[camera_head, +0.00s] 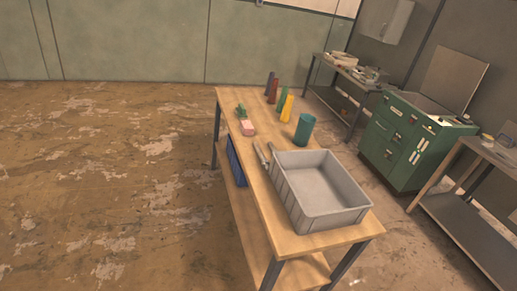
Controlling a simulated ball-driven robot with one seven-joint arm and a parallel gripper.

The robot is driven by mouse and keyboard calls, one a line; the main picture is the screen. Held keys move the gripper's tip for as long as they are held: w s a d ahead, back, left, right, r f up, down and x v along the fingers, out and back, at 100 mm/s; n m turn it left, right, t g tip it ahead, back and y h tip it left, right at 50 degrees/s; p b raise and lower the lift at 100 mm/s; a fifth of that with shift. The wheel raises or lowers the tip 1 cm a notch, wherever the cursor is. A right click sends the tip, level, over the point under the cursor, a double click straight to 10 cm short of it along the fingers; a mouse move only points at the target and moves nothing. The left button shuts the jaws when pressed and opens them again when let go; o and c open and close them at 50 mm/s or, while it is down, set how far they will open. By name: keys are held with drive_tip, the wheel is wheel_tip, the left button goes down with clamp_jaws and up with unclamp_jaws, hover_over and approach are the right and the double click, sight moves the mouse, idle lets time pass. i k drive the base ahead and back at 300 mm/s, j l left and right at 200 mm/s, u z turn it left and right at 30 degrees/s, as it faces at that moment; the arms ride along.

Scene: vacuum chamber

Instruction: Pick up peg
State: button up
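A wooden workbench (259,169) stands in the middle of the head camera view. Several slim upright coloured pieces stand in a row at its far end: a dark one (269,83), a dark red one (273,91), a green one (282,100) and a yellow one (287,109). I cannot tell which thing is the peg; these pieces are too small to identify. A green item (241,111) and a pink block (248,128) lie near the left edge. My gripper does not show in this view.
A teal cup (304,130) stands on the bench behind a large, empty-looking grey bin (322,213). Thin metal tools (262,154) lie beside the bin. A blue crate (236,162) sits below. A green cabinet (410,142) and side tables line the right. The floor left is clear.

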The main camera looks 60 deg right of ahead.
sight(265, 163)
drive_tip(key=i+z, duration=0.2)
drive_tip(key=i, duration=0.7)
drive_tip(key=i+j+z, duration=0.25)
drive_tip(key=i, duration=0.6)
drive_tip(key=i+l+z, duration=0.15)
drive_tip(key=i+z, duration=1.05)
drive_tip(key=z, duration=0.2)
drive_tip(key=i+l+z, duration=0.25)
drive_tip(key=i, duration=0.2)
drive_tip(key=i+z, duration=0.2)
drive_tip(key=i, duration=0.3)
